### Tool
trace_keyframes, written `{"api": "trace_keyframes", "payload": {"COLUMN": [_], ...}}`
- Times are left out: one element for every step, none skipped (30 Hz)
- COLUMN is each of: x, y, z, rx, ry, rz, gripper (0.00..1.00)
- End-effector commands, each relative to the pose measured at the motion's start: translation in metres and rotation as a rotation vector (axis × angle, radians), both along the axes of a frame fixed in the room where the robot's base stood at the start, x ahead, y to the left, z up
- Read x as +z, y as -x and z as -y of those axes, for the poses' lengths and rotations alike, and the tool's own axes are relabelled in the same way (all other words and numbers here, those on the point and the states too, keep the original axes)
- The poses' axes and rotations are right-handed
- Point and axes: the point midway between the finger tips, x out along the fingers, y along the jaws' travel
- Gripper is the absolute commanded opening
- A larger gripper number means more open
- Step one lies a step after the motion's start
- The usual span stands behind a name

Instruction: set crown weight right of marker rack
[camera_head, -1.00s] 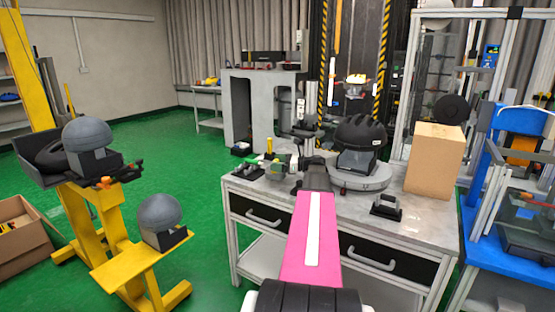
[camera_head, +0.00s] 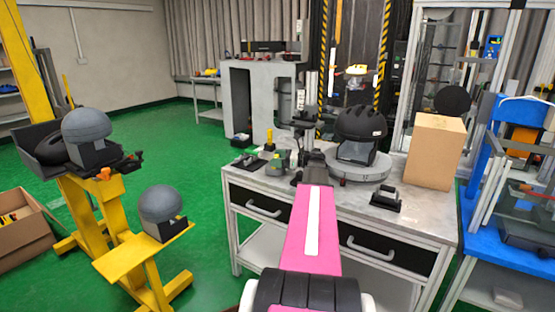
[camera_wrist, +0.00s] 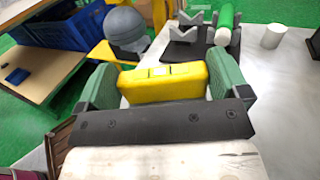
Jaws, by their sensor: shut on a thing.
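My gripper (camera_wrist: 165,84) has green fingers and is shut on a yellow block (camera_wrist: 163,81), which I take to be the crown weight. In the head view my gripper (camera_head: 279,160) is over the left part of the grey workbench, and the block is hard to make out there. The marker rack (camera_wrist: 185,52) seems to be the black base with grey V-shaped holders and a green cylinder (camera_wrist: 224,24). It lies beyond my gripper in the wrist view and left of it in the head view (camera_head: 248,163). I cannot tell whether the block touches the bench.
On the workbench (camera_head: 405,220) stand a black helmet (camera_head: 361,123) on a round grey plate, a cardboard box (camera_head: 433,152) and a small black fixture (camera_head: 386,200). A yellow stand (camera_head: 128,258) with grey domes is at left. A white cylinder (camera_wrist: 272,36) stands right of the rack.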

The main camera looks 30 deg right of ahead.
Motion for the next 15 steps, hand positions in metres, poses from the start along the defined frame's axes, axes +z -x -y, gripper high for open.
{"api": "trace_keyframes", "payload": {"x": [0.0003, -0.0002, -0.0008, -0.0012, -0.0017, -0.0023, -0.0027, -0.0032, -0.0038, -0.0042, -0.0046, -0.0052, -0.0056, -0.0060, -0.0066], "y": [0.0000, 0.0000, 0.0000, 0.0000, 0.0000, 0.0000, 0.0000, 0.0000, 0.0000, 0.0000, 0.0000, 0.0000, 0.0000, 0.0000, 0.0000], "z": [0.0000, 0.0000, 0.0000, 0.0000, 0.0000, 0.0000, 0.0000, 0.0000, 0.0000, 0.0000, 0.0000, 0.0000, 0.0000, 0.0000, 0.0000], "rx": [0.000, 0.000, 0.000, 0.000, 0.000, 0.000, 0.000, 0.000, 0.000, 0.000, 0.000, 0.000, 0.000, 0.000, 0.000], "ry": [-0.003, -0.003, -0.003, -0.003, -0.003, -0.003, -0.003, -0.003, -0.003, -0.003, -0.003, -0.003, -0.003, -0.003, -0.003], "rz": [0.003, 0.003, 0.002, 0.002, 0.002, 0.002, 0.002, 0.002, 0.002, 0.002, 0.002, 0.002, 0.002, 0.002, 0.002], "gripper": [0.33, 0.33, 0.33, 0.33, 0.33, 0.33, 0.33, 0.33, 0.33, 0.33, 0.33, 0.33, 0.33, 0.33, 0.33]}}
